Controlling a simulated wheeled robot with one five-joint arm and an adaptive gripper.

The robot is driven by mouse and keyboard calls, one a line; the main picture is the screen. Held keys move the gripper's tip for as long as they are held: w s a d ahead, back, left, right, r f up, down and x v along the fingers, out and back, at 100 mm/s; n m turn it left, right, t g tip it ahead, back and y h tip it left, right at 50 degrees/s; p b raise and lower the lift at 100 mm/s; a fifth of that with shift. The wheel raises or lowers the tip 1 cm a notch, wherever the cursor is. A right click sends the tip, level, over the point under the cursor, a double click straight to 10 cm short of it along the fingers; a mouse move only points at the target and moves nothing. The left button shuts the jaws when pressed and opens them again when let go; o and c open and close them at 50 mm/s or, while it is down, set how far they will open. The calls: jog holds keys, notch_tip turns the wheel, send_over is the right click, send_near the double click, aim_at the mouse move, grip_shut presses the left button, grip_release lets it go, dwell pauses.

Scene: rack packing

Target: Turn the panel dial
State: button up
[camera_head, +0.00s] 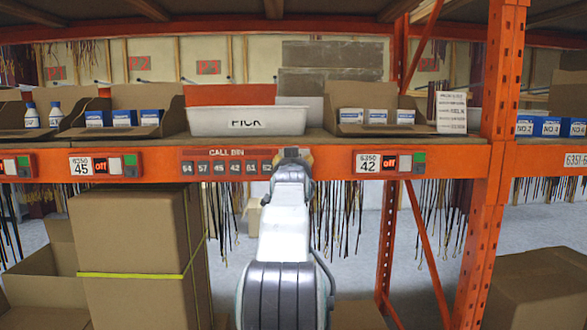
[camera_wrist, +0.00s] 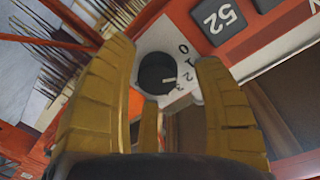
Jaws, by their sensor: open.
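The panel dial (camera_wrist: 157,73) is a round black knob on a pale plate marked 0, 1, 2, 3 in the wrist view. Its white pointer mark sits near the 2 and 3. My gripper (camera_wrist: 168,82) has its yellow fingers spread, one on each side of the dial in the picture. I cannot tell whether a finger touches it. In the head view my gripper (camera_head: 293,154) is at the right end of the call bin panel (camera_head: 225,167) on the orange beam, and my arm hides the dial.
A white PICK bin (camera_head: 248,120) stands on the shelf above the panel. Open cartons with small boxes stand on both sides. An orange upright (camera_head: 490,150) rises on the right. Stacked cartons (camera_head: 135,255) stand below at left. Dark strands hang under the beam.

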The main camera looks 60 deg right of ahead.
jog(key=shift+s, duration=0.1)
jog(key=v, duration=1.2)
jog(key=shift+f, duration=0.1)
jog(key=shift+f, duration=0.1)
dwell(0.3)
